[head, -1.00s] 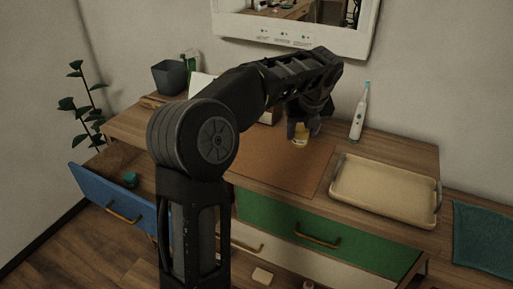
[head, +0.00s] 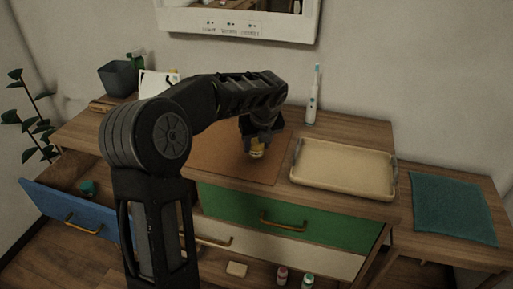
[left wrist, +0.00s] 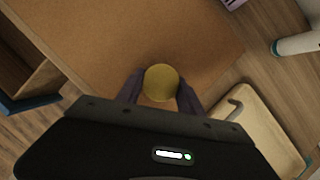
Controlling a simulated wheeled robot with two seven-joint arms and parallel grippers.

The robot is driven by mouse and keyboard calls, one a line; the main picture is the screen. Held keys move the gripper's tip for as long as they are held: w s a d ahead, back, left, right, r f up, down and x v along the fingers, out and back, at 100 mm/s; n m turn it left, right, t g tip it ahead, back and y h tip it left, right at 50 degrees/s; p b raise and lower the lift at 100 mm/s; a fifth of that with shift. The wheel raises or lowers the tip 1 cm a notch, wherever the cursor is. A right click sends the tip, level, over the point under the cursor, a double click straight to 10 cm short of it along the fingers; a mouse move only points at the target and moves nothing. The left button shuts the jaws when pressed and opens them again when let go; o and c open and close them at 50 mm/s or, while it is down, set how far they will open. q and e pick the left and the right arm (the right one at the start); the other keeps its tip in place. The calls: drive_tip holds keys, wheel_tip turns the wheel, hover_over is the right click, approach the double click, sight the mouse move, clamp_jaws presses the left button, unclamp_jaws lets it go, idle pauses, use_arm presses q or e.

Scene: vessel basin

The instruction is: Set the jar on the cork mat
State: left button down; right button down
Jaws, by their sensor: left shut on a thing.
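The jar (head: 257,153) has a yellow top and is held in my left gripper (head: 257,143). In the left wrist view, the jar's round yellow top (left wrist: 161,83) sits between the two dark fingers of the left gripper (left wrist: 160,95). The brown cork mat (head: 225,165) lies flat on the dresser top, and it fills the middle of the left wrist view (left wrist: 130,40). The jar is over the right part of the mat. I cannot tell whether its base touches the mat. My left arm hides part of the mat. My right gripper is not in view.
A cream tray (head: 345,167) stands right of the mat, with an electric toothbrush (head: 313,98) behind it. A teal cloth (head: 452,207) lies at far right. A dark bin (head: 118,77) is at back left. The blue drawer (head: 75,211) is open at left.

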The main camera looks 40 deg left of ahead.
use_arm(q)
drive_tip(key=shift+f, duration=0.8)
drive_tip(key=shift+f, duration=0.15)
drive_tip(key=c, duration=0.7)
unclamp_jaws()
drive_tip(key=shift+c, duration=0.2)
drive_tip(key=v, duration=1.2)
